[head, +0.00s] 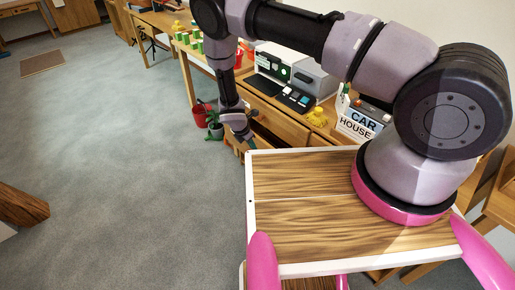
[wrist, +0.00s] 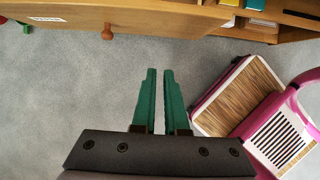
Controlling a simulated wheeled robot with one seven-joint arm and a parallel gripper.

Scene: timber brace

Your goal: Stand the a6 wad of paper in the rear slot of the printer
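A grey-white boxy machine (head: 315,80) that looks like the printer stands on the wooden desk in the head view. Its rear slot cannot be made out. I cannot identify the a6 wad of paper in either view. My gripper (head: 247,139) hangs low in front of the desk in the head view, apart from the machine. In the wrist view, its two green fingers (wrist: 159,100) stand a little apart with a narrow empty gap over grey floor.
The desk has a drawer front (head: 277,122) with a round knob (wrist: 107,32). Open carpet (head: 110,150) lies left.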

